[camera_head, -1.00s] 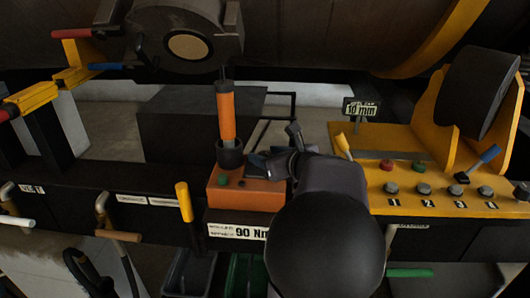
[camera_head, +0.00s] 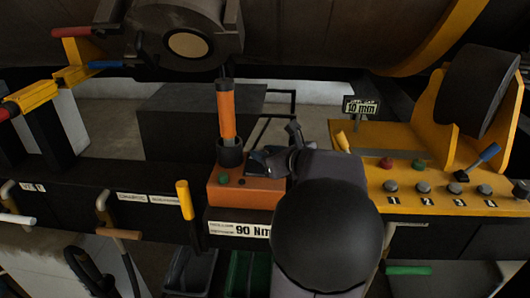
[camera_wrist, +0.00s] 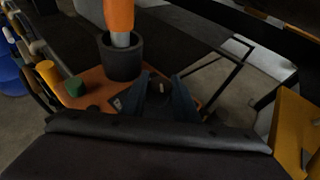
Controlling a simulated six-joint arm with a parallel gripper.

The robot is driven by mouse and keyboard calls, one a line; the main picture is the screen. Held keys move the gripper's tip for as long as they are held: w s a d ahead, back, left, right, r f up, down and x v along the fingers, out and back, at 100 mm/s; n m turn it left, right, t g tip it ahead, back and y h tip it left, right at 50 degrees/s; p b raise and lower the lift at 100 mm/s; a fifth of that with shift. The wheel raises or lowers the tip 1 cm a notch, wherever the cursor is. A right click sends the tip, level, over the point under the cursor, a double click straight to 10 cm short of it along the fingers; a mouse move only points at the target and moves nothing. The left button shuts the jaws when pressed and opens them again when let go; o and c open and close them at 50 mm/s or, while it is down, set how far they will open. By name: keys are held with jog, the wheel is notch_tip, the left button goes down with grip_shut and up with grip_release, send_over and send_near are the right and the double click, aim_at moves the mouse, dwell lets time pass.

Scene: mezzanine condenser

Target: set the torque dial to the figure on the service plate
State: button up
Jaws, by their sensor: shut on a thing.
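The service plate (camera_head: 240,229) on the front of the ledge reads 90 Nm; its right end is cut off by my arm. Above it is an orange box (camera_head: 245,196) with a green button and a dark socket holding an orange-handled tool (camera_head: 227,113). My gripper (camera_head: 262,161) is over the right part of this box. In the wrist view my gripper (camera_wrist: 158,90) is shut on a dark round dial (camera_wrist: 160,97) that bears a small light mark. The dial's scale and the figure it points to cannot be read.
A yellow panel (camera_head: 440,203) with several numbered buttons and a blue lever stands at right, with a 10 mm sign (camera_head: 361,107) behind it. A yellow handle (camera_head: 184,200) stands left of the orange box. Bins hang below.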

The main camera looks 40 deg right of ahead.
aim_at(265, 151)
jog(key=n+y+p, duration=0.1)
jog(key=n+y, duration=0.1)
jog(key=y, duration=0.1)
jog(key=n+y+p, duration=0.2)
jog(key=n, duration=0.1)
jog(key=shift+d+r+g+y, duration=0.1)
jog(key=shift+r+g+y, duration=0.1)
jog(key=shift+g+y, duration=0.15)
jog(key=n+g+y+p, duration=0.1)
jog(key=n+y+p, duration=0.2)
jog(key=p, duration=0.1)
jog(key=shift+f+n+g+y, duration=0.1)
jog(key=shift+n+g+y, duration=0.15)
jog(key=shift+n+g, duration=0.1)
jog(key=o, duration=1.1)
jog(key=shift+c, duration=0.2)
jog(key=shift+r+b, duration=1.85)
jog(key=shift+r, duration=3.1)
